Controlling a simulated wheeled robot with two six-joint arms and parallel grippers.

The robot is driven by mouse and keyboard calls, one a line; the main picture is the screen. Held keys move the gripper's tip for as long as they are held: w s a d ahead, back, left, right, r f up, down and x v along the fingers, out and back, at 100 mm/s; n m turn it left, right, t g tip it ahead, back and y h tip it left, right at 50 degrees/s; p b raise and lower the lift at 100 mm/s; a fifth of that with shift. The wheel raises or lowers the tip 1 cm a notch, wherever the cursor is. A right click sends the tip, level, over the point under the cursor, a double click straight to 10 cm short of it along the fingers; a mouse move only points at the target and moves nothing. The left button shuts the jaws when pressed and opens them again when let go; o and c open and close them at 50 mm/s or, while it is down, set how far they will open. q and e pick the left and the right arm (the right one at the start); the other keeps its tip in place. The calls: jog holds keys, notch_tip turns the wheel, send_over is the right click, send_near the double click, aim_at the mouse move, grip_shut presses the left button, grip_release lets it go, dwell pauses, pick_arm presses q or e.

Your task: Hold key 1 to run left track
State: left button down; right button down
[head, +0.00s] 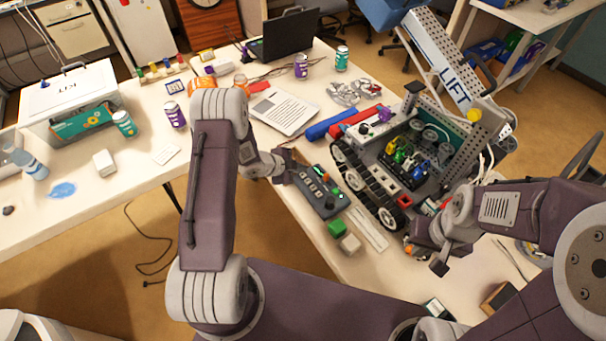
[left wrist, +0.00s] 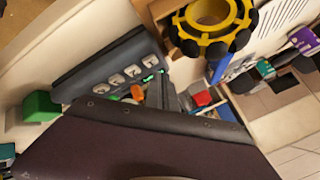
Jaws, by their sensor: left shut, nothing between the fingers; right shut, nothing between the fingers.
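A dark control box (head: 318,192) with a row of several pale keys lies on the table; it also shows in the left wrist view (left wrist: 95,72). My left gripper (head: 291,163) is shut and empty at the box's far left end in the head view. In the left wrist view its dark fingers (left wrist: 163,92) reach the end of the key row, by small green marks; I cannot tell whether they touch a key. The tracked robot (head: 425,112) stands right of the box, its near track (head: 367,188) facing it. My right gripper (head: 440,262) is shut and empty near the robot's front.
A green block (head: 337,228) and a pale block (head: 350,243) lie below the box. Blue (head: 328,124) and red (head: 355,118) bars lie behind it, near a printed sheet (head: 285,107). A yellow-black wheel (left wrist: 212,22) is close to the left wrist camera.

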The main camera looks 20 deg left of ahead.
aim_at(301, 175)
dwell(0.3)
pick_arm(q)
jog(key=shift+f+b, duration=0.35)
jog(key=shift+f, duration=0.05)
jog(key=shift+f+b, duration=0.35)
jog(key=shift+f, duration=0.1)
dwell(0.4)
jog(key=shift+r, duration=0.15)
dwell(2.5)
jog(key=shift+r+p, duration=0.7)
jog(key=shift+p, duration=0.05)
notch_tip(301, 175, up, 5)
jog(key=p, duration=0.4)
